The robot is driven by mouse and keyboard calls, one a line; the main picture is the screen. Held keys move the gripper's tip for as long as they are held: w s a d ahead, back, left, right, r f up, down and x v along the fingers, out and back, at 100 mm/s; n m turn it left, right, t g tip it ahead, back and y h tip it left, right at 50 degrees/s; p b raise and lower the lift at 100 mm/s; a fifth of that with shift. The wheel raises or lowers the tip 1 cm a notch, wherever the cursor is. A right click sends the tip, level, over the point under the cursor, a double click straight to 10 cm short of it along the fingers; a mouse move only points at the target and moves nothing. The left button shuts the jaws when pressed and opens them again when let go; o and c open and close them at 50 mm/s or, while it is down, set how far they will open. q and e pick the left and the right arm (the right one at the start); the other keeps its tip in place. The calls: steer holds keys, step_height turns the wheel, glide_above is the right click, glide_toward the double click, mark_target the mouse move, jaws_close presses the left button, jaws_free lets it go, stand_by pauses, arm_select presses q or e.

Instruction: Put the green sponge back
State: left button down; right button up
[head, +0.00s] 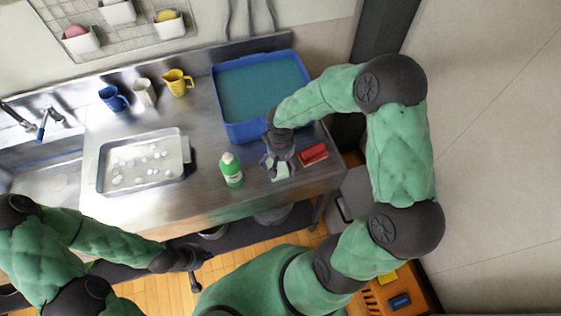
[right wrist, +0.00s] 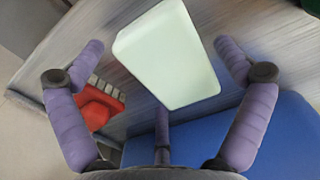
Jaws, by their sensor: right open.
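The green sponge, a pale green block (right wrist: 168,55), lies on the steel counter, between the spread fingers of my right gripper (right wrist: 160,48) in the right wrist view. In the head view the sponge (head: 280,174) shows partly under my right gripper (head: 278,163), which is open above it. I cannot tell whether the fingers touch it. On the wall rack, a white holder (head: 82,43) has a pink sponge, another (head: 170,27) has a yellow sponge, and the middle holder (head: 118,12) looks empty. My left gripper (head: 203,270) is open and empty in front of the counter.
A red brush (head: 313,154) lies right of the sponge, a green bottle (head: 231,170) stands left. A blue tub (head: 219,112) of water is behind. A metal tray (head: 110,185) holds white pieces. Blue (head: 112,98), white (head: 144,92) and yellow (head: 177,82) cups stand at the back.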

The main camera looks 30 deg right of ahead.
step_height(320, 180, up, 12)
steer(key=p, duration=0.2)
